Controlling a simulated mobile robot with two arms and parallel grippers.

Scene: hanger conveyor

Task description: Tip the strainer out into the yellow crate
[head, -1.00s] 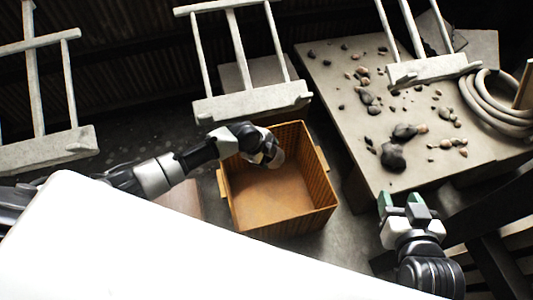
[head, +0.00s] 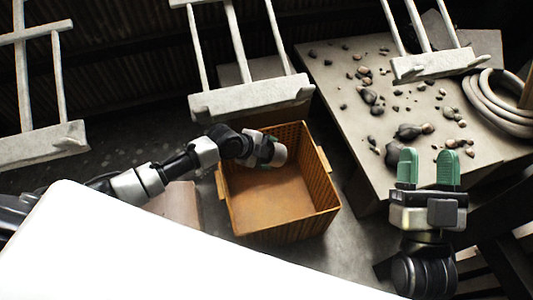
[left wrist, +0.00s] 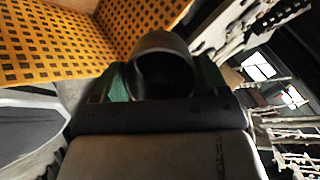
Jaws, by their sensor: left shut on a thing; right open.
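The yellow crate (head: 322,206) stands on the floor mid-view, looking orange-yellow, and its visible bottom is bare. Its perforated yellow wall also shows in the left wrist view (left wrist: 60,35). My left gripper (head: 268,151) is over the crate's back left part, shut on a small grey round vessel, seemingly the strainer (head: 279,155). In the left wrist view the strainer (left wrist: 163,42) is a dark round cup between the green fingers, its mouth showing a dark inside; contents cannot be made out. My right gripper (head: 428,170) is open and empty, right of the crate by the stone-strewn slab.
A pale slab table (head: 340,100) with several dark stones (head: 397,153) and a coiled hose (head: 497,105) lies at the right. Pale hanging frames (head: 252,97) line the back, one close behind the crate. A white surface (head: 150,250) fills the lower left.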

